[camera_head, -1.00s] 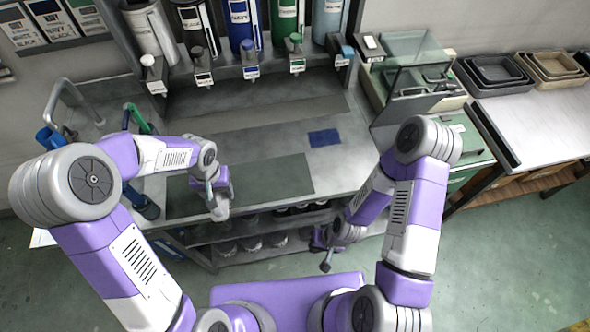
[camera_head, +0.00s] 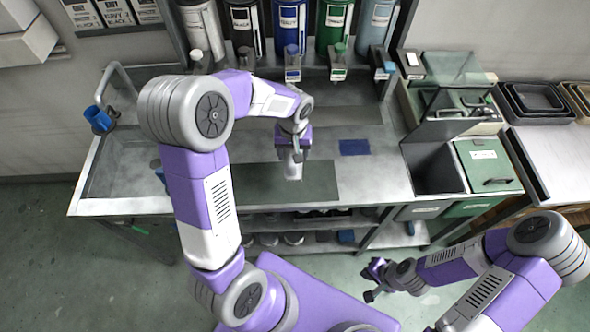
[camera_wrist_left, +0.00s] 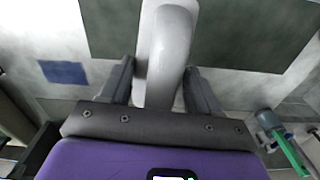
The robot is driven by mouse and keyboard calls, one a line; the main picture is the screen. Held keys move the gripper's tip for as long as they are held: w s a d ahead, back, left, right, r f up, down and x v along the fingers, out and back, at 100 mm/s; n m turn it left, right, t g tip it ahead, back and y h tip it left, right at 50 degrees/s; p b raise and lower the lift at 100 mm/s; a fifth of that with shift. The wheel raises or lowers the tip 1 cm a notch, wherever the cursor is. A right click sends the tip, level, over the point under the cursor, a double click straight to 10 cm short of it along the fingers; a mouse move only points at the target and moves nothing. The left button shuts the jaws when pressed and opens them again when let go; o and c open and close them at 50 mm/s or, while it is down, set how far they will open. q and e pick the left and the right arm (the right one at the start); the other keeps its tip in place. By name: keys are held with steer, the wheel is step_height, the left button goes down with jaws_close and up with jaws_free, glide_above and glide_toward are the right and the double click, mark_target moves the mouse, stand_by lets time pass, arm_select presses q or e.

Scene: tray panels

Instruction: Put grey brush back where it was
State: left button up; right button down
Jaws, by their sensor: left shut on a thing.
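My left gripper (camera_head: 292,150) is over the middle of the grey counter (camera_head: 215,195), pointing down. It is shut on a light grey, smooth, rounded piece (camera_head: 293,170), which appears to be the grey brush. In the left wrist view the grey brush (camera_wrist_left: 170,60) lies between the two dark fingers; its far end is out of view and no bristles show. It is over or beside a dark green mat (camera_head: 320,182); I cannot tell whether it touches. My right gripper (camera_head: 370,282) is empty, in front of the counter, its fingers apart.
A blue cloth (camera_head: 355,147) lies right of the brush. Dispensers (camera_head: 289,25) line the back. A blue cup (camera_head: 98,118) stands at the sink on the left. A green-handled tool (camera_wrist_left: 287,152) shows in the left wrist view. A green bin lid (camera_head: 488,165) is at right.

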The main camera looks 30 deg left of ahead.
arm_select(q)
steer(key=shift+a+n, duration=0.3)
steer(key=shift+a, duration=0.15)
step_height(320, 180, down, 5)
steer(key=shift+r+b, duration=0.2)
steer(key=shift+b, duration=0.15)
steer(key=shift+w+f, duration=0.1)
steer(key=shift+f, duration=2.15)
steer(key=shift+f+b, duration=0.1)
steer(key=shift+b, duration=0.25)
steer(key=o, duration=0.6)
steer(key=shift+f, duration=0.1)
steer(key=o, duration=0.5)
steer(key=shift+r, duration=0.2)
